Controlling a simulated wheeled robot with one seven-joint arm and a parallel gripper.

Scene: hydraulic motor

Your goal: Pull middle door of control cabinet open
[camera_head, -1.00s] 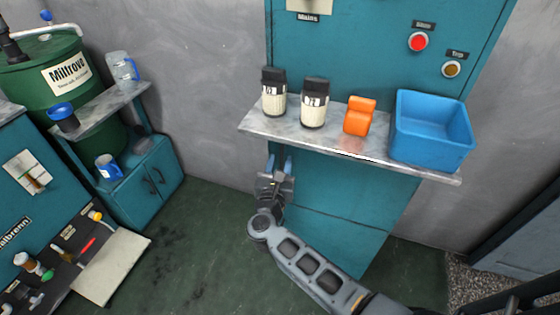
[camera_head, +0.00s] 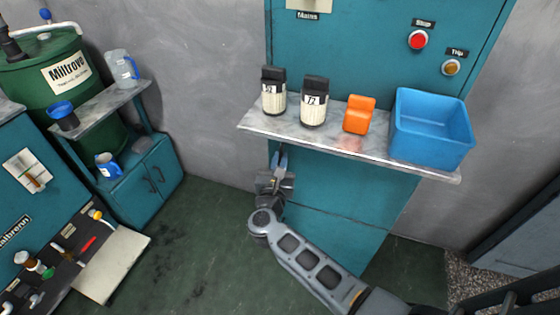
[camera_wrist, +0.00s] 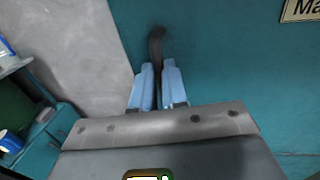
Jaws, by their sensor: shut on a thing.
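The teal control cabinet (camera_head: 385,50) stands against the grey wall. Its middle door (camera_head: 345,185) is the panel below the shelf, with a seam along its lower edge, and looks flush with the cabinet. In the wrist view the teal door face (camera_wrist: 225,60) fills the right side, and a dark curved handle (camera_wrist: 156,42) runs down between my fingers. My gripper (camera_head: 280,157) is under the shelf's left part, at the door's left edge. Its blue fingers also show in the wrist view (camera_wrist: 158,72), shut on the handle. The handle's lower part is hidden between the fingers.
A marble-look shelf (camera_head: 365,152) juts out above my gripper, bearing two black-capped jars (camera_head: 314,103), an orange object (camera_head: 359,114) and a blue bin (camera_head: 432,130). A low teal cabinet (camera_head: 150,180) stands left.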

